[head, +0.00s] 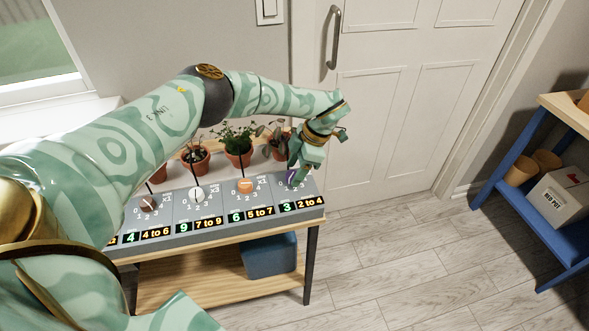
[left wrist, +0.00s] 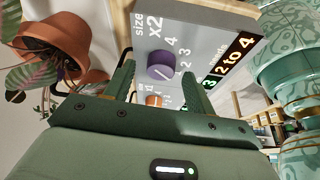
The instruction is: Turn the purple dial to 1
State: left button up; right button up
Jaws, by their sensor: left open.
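The purple dial (head: 291,175) is at the right end of the grey panel (head: 262,211), partly hidden by my gripper in the head view. In the left wrist view the purple dial (left wrist: 160,65) shows more fully, with a pale mark on its face and white numbers around it. My left gripper (head: 296,178) reaches down over this dial from above. Its open fingers (left wrist: 158,82) appear on either side of the dial in the left wrist view; I cannot tell whether they touch it. The display beside it reads 3 and "2 to 4". My right gripper is not in view.
An orange dial (head: 245,186), a white dial (head: 198,195) and a brown dial (head: 148,203) sit along the same panel. Potted plants (head: 238,146) stand close behind it. A blue bin (head: 270,256) is on the shelf below. The floor to the right is clear.

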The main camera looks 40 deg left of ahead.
pick_arm(q)
jog(key=p+v, duration=0.1)
jog(key=v, duration=1.4)
jog(key=shift+r+p, duration=0.25)
jog(key=shift+p, duration=0.05)
jog(key=shift+f, duration=0.1)
